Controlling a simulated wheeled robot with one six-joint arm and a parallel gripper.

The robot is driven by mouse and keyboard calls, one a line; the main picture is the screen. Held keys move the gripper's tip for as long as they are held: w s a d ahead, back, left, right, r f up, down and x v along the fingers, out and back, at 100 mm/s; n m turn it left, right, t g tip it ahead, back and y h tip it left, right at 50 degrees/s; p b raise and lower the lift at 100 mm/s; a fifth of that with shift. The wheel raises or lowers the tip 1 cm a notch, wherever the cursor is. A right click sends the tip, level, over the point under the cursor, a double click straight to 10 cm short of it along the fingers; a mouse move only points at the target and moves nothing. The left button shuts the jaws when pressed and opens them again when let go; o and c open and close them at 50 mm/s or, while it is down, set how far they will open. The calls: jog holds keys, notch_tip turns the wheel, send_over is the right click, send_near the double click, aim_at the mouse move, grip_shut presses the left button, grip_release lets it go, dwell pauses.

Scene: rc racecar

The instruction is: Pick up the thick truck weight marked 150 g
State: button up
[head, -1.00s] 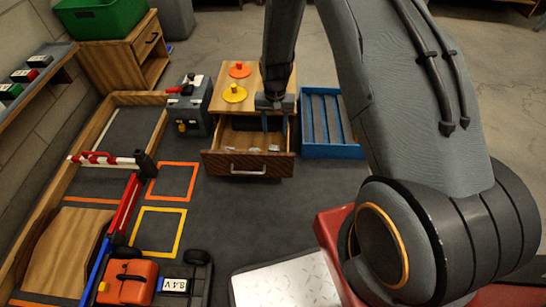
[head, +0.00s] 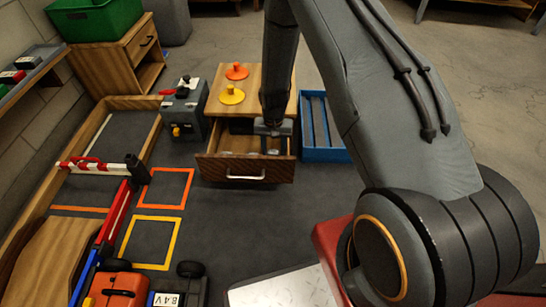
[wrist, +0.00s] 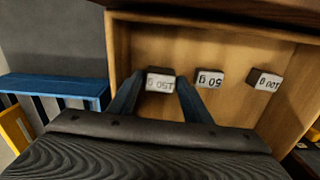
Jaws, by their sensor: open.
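The weight marked 150 g (wrist: 160,82) lies in the open wooden drawer (head: 210,168), its label upside down in the wrist view. My gripper (wrist: 158,86) is open, with one blue-grey finger on each side of this weight. I cannot tell whether the fingers touch it. In the head view my gripper (head: 272,148) reaches down into the drawer and hides much of the inside. A weight marked 50 g (wrist: 209,79) and one marked 100 g (wrist: 266,82) lie to the right in the wrist view, apart from the fingers.
The drawer walls stand close around my gripper. A blue slotted tray (head: 325,155) is right of the cabinet (head: 261,88), which bears an orange disc (head: 237,71) and a yellow disc (head: 231,95). A grey box (head: 184,113) stands left.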

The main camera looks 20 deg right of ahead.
jog(key=c, duration=0.9)
jog(key=shift+r, duration=0.1)
